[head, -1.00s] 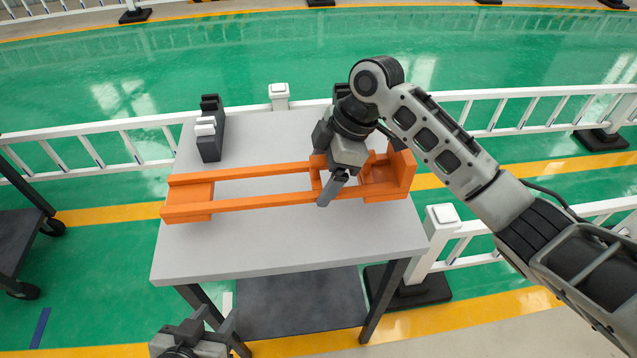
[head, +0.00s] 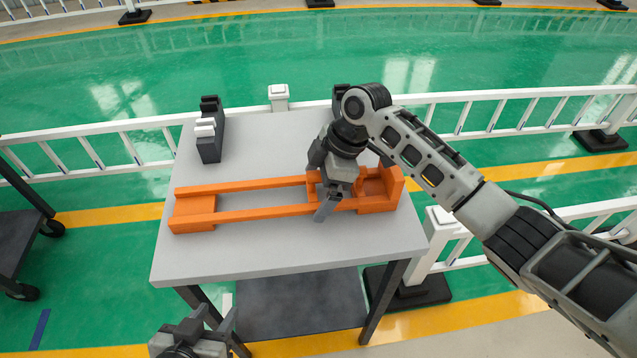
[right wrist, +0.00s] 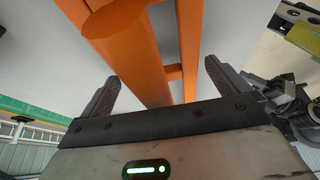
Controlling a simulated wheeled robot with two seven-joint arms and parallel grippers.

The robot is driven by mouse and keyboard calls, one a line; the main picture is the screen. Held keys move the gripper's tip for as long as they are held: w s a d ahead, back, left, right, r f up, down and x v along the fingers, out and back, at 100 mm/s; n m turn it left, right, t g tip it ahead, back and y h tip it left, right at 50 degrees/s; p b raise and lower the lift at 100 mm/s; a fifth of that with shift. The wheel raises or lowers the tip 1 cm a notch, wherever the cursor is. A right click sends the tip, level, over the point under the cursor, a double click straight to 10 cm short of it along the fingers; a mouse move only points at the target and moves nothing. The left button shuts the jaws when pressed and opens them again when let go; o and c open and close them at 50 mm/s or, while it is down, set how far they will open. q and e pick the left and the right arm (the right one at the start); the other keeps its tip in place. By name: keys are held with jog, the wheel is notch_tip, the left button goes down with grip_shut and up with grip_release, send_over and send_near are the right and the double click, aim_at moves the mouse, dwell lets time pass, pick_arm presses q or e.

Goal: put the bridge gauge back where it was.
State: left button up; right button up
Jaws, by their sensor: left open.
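The bridge gauge, taken to be the long orange frame (head: 260,213), lies lengthwise over the grey table (head: 290,250) in the head view. It has two parallel rails and a blocky right end. I cannot tell whether it touches the top. My right gripper (head: 322,195) points down at its right part and moves with it. In the right wrist view the fingers (right wrist: 160,85) stand apart on either side of orange bars (right wrist: 130,50); the contact is hidden. My left gripper (head: 213,318) is open and empty, low in front of the table.
A dark block with white pieces (head: 207,140) stands at the table's back left. Another dark piece (head: 341,93) is partly hidden behind my right arm. White railings (head: 95,154) run behind and right of the table. A dark cart (head: 18,210) is at the left. The table's front strip is clear.

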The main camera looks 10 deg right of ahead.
jog(key=shift+r, duration=0.1)
jog(key=v, duration=1.2)
